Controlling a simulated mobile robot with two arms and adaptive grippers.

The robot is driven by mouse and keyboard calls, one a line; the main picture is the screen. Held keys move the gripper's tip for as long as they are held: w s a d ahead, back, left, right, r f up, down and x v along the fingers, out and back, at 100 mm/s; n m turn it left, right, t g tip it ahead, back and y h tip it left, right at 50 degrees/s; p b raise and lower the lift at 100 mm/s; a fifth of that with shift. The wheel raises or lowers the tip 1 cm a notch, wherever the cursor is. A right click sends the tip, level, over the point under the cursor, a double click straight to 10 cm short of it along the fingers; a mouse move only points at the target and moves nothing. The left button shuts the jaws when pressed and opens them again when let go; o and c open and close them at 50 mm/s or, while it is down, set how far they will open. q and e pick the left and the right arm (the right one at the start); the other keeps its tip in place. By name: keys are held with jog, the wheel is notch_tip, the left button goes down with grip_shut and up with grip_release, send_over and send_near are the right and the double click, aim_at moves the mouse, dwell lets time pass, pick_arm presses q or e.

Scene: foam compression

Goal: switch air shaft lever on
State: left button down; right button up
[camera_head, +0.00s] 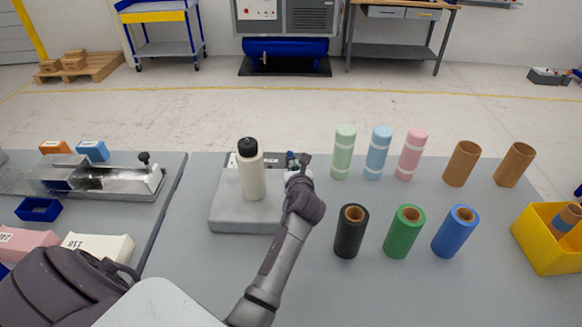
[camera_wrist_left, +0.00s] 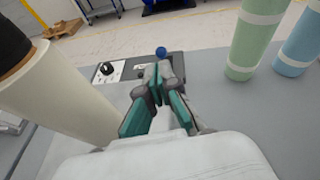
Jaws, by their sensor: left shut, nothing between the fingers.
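The air shaft (camera_head: 252,178) is an upright cream cylinder with a black top on a grey base block (camera_head: 227,212). It fills the left side of the left wrist view (camera_wrist_left: 62,95). Behind it is a small panel with a dial (camera_wrist_left: 107,70). A lever with a blue ball knob (camera_wrist_left: 161,51) shows just beyond my fingertips in the wrist view; in the head view it is small and partly hidden beside my gripper. My left gripper (camera_head: 306,160) is shut and empty, right of the shaft. Its teal-padded fingers (camera_wrist_left: 158,84) point toward the knob; whether they touch it I cannot tell.
Pale green (camera_head: 344,152), blue (camera_head: 379,152) and pink (camera_head: 411,154) rolls stand right of my gripper. Black (camera_head: 350,238), green (camera_head: 404,238) and blue (camera_head: 456,238) rolls stand nearer. Brown tubes (camera_head: 462,163) and a yellow bin (camera_head: 543,245) are farther right. A metal fixture (camera_head: 110,180) is left.

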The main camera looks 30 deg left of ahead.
pick_arm(q)
notch_tip(320, 180, down, 4)
jog(key=b, duration=0.3)
jog(key=shift+w+f, duration=0.1)
jog(key=shift+f, duration=0.05)
jog(key=x, duration=1)
dwell(0.3)
